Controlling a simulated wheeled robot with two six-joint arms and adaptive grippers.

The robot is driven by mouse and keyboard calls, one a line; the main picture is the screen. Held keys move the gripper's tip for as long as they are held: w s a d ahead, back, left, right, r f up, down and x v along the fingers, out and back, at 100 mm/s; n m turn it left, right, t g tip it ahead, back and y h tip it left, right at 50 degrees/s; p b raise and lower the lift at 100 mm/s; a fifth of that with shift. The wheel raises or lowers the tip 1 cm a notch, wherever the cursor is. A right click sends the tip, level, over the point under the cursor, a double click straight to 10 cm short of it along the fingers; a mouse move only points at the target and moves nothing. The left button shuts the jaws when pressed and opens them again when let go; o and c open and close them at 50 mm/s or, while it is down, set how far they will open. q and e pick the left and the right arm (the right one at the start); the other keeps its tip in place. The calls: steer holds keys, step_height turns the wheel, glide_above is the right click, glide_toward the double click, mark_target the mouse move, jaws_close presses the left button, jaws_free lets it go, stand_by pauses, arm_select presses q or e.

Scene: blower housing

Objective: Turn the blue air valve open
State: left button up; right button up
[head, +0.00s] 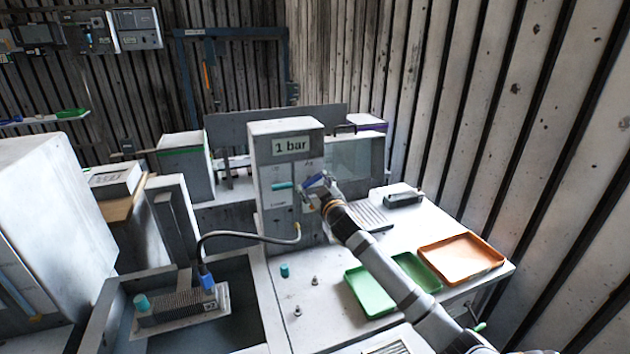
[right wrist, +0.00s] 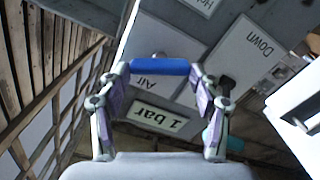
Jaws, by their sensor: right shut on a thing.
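The blue air valve handle (head: 314,181) is on the front of a grey upright box (head: 265,160) with a "1 bar" label. In the right wrist view the blue handle (right wrist: 160,67) lies across between the two fingers, in front of a panel marked "Air". My right gripper (head: 319,187) is shut on the handle; in the right wrist view its fingers (right wrist: 160,75) touch both ends of it. In the head view the handle looks tilted, partly hidden by the fingers. My left gripper is not in view.
A teal handle (head: 282,186) sits left of the blue one. A black hose (head: 245,236) runs from the box to a ribbed part (head: 180,310) at lower left. A green tray (head: 368,292) and an orange tray (head: 462,258) lie on the white bench, beneath and beside my right arm.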

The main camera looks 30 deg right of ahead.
steer(key=n+p, duration=0.2)
steer(key=n, duration=0.1)
steer(key=shift+a+r+n, duration=0.1)
steer(key=shift+r+n, duration=0.05)
steer(key=shift+n, duration=0.15)
steer(key=n+p, duration=0.2)
steer(key=n, duration=0.1)
steer(key=shift+n, duration=0.3)
steer(key=n, duration=0.1)
steer(key=n+p, duration=0.2)
steer(key=shift+f+n, duration=0.25)
steer(key=shift+n, duration=0.15)
steer(key=shift+f+n+p, duration=0.1)
steer(key=shift+n+p, duration=0.4)
steer(key=shift+n, duration=0.3)
steer(key=o, duration=1.2)
steer(key=shift+a, duration=0.1)
steer(key=shift+c, duration=0.2)
steer(key=v, duration=1.2)
